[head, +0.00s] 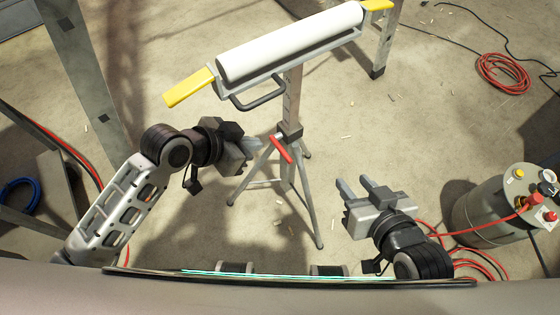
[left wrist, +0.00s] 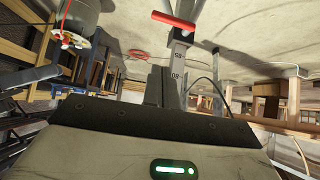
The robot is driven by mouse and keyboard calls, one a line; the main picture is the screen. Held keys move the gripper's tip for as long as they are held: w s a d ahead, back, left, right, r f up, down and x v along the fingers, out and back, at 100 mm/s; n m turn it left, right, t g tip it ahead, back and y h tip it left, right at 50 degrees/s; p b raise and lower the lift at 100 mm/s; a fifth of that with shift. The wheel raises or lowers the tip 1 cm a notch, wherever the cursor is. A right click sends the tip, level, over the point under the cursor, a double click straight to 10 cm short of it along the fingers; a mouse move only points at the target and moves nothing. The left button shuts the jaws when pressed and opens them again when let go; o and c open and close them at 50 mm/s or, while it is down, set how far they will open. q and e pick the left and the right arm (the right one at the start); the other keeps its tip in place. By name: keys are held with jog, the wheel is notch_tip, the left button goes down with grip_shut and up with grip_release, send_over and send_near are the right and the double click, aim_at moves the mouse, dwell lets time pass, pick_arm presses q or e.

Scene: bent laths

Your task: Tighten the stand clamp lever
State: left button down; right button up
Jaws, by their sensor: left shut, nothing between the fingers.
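The roller stand's grey post (head: 292,95) rises from a tripod base, with a white roller (head: 290,42) on top. A dark clamp collar (head: 289,132) sits low on the post, and its red lever (head: 282,149) slants down to the right. In the left wrist view the red lever (left wrist: 173,20) lies across the post (left wrist: 180,68), beyond my fingers. My left gripper (head: 257,144) is shut and empty, just left of the lever; I see a small gap between them. My right gripper (head: 354,182) is open and empty, right of the tripod.
A grey pressure tank (head: 482,215) with red hoses stands at the right. A bent handle (head: 262,98) hangs under the roller, above my left gripper. Metal legs stand at upper left and upper right. The floor between has scattered chips.

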pick_arm(q)
jog(key=shift+w+d+m+g, duration=0.15)
jog(key=shift+m+g, duration=0.15)
jog(key=shift+m, duration=0.2)
pick_arm(e)
jog(key=shift+a, duration=0.1)
pick_arm(q)
jog(key=b, duration=0.3)
send_over(280, 152)
jog(key=s, duration=0.3)
notch_tip(280, 152, down, 7)
jog(key=f, duration=0.1)
jog(key=w+f, duration=0.1)
jog(key=f, duration=0.1)
jog(key=shift+f, duration=0.15)
jog(key=shift+f+b, duration=0.3)
jog(key=shift+f, duration=0.1)
pick_arm(e)
jog(key=shift+s+f+t, duration=0.15)
jog(key=shift+f+t, duration=0.15)
jog(key=shift+f, duration=0.6)
